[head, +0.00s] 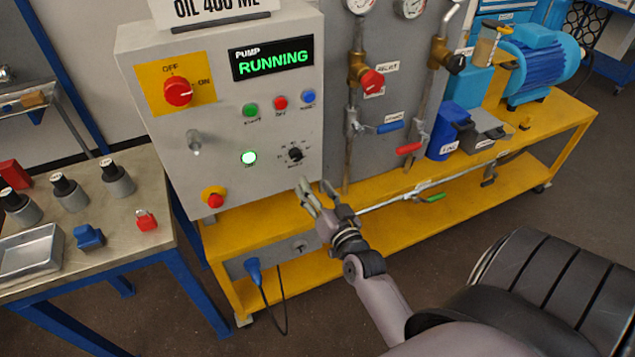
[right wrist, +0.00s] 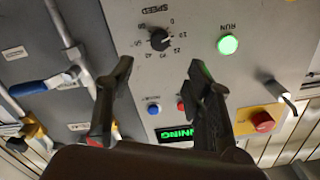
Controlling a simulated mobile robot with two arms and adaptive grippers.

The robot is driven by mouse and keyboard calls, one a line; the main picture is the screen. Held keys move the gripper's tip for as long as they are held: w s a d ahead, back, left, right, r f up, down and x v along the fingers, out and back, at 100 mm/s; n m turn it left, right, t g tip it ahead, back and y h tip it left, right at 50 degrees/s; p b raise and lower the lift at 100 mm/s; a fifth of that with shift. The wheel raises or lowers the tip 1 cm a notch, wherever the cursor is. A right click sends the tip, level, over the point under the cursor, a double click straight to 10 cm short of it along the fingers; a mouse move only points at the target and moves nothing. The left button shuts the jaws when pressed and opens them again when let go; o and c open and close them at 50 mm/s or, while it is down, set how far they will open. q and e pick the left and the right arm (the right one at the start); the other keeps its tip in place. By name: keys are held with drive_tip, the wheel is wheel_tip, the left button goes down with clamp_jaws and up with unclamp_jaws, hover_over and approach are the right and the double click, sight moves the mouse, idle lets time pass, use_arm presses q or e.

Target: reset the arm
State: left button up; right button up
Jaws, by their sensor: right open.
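My right arm (head: 385,300) reaches up from the lower right in the head view. Its gripper (head: 314,184) is open and empty in front of the lower right part of the grey pump control panel (head: 225,120). In the right wrist view the two fingers (right wrist: 161,67) stand apart with the panel face between them. The black speed knob (head: 295,154) is just above the fingertips in the head view and also shows in the right wrist view (right wrist: 159,39). Contact with the panel cannot be seen. My left gripper is not in view.
The display (head: 272,58) reads RUNNING, and the run lamp (head: 248,158) glows green. The red rotary switch (head: 178,92) points toward ON. Pipes with a blue-handled valve (head: 390,127) stand right of the panel. A yellow bench (head: 400,225) runs below. A side table (head: 110,245) stands left.

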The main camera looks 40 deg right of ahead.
drive_tip(key=shift+s, duration=0.25)
idle(0.3)
drive_tip(key=s+a+f+n+g+y, duration=0.1)
drive_tip(key=s+a+f+n+g, duration=0.2)
drive_tip(key=f, duration=0.9)
drive_tip(key=s+a+f+g+y, duration=0.25)
drive_tip(key=s+a+f, duration=0.2)
drive_tip(key=f, duration=0.65)
drive_tip(key=s+a+f+n+g+y, duration=0.1)
drive_tip(key=s+a+f+n+g, duration=0.3)
drive_tip(key=f, duration=0.8)
drive_tip(key=s+f+n+g, duration=0.1)
drive_tip(key=s+f, duration=0.4)
drive_tip(key=s, duration=0.5)
drive_tip(key=s+f+n+g, duration=0.1)
drive_tip(key=s+f+g, duration=0.2)
drive_tip(key=s, duration=0.6)
drive_tip(key=s+f+g, duration=0.3)
drive_tip(key=s+f, duration=0.4)
drive_tip(key=s, duration=0.3)
drive_tip(key=shift+s+f+n, duration=0.15)
drive_tip(key=shift+s+n, duration=0.2)
drive_tip(key=shift+n, duration=0.05)
drive_tip(key=shift+h, duration=0.25)
